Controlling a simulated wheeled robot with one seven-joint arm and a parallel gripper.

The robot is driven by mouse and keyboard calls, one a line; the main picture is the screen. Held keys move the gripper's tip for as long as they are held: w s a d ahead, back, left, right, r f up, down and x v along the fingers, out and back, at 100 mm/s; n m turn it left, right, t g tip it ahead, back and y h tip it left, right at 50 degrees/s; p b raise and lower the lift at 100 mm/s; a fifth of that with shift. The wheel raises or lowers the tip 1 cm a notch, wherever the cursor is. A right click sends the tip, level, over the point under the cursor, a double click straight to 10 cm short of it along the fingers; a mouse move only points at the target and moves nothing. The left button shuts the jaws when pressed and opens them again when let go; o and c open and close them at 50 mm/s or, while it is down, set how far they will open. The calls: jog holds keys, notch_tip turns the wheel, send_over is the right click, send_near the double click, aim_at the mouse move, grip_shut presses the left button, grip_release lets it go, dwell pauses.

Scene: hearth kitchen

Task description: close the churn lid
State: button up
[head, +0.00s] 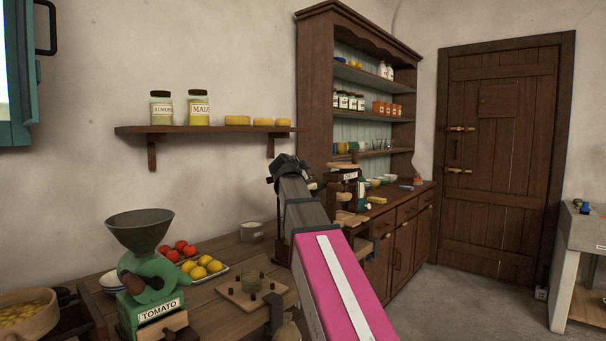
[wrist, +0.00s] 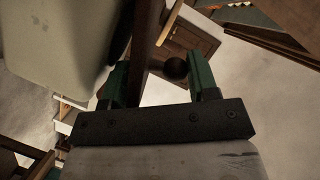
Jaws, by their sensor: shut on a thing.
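My gripper (wrist: 160,62) shows two green fingers above a dark palm bar in the wrist view. A long brown wooden piece (wrist: 145,45) runs between the fingers, close along the left one. A dark round knob (wrist: 175,68) sits beside it, towards the right finger. The gripper is shut on this wooden piece; whether it is part of the churn lid I cannot tell. A large pale rounded surface (wrist: 55,45) fills the upper left; I cannot tell if it is the churn. In the head view my arm hides the gripper and what it holds.
A wooden table (head: 217,262) holds a green tomato mill (head: 150,275), a plate of lemons (head: 203,268), and a pegged board (head: 250,290). A wall shelf (head: 205,130) hangs above. A tall dresser (head: 316,85) stands behind my arm. Floor (head: 480,300) is clear before the door (head: 505,165).

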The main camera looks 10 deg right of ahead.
jog(key=shift+s+d+f+g, duration=0.1)
jog(key=shift+s+f+g, duration=0.25)
jog(key=shift+f, duration=0.25)
jog(key=o, duration=1)
jog(key=shift+c, duration=0.2)
jog(key=shift+r, duration=0.15)
jog(key=f+v, duration=0.1)
jog(key=v, duration=1.1)
jog(key=shift+s, duration=0.2)
jog(key=shift+s, duration=0.1)
jog(key=v, duration=1)
jog(key=shift+s, duration=0.35)
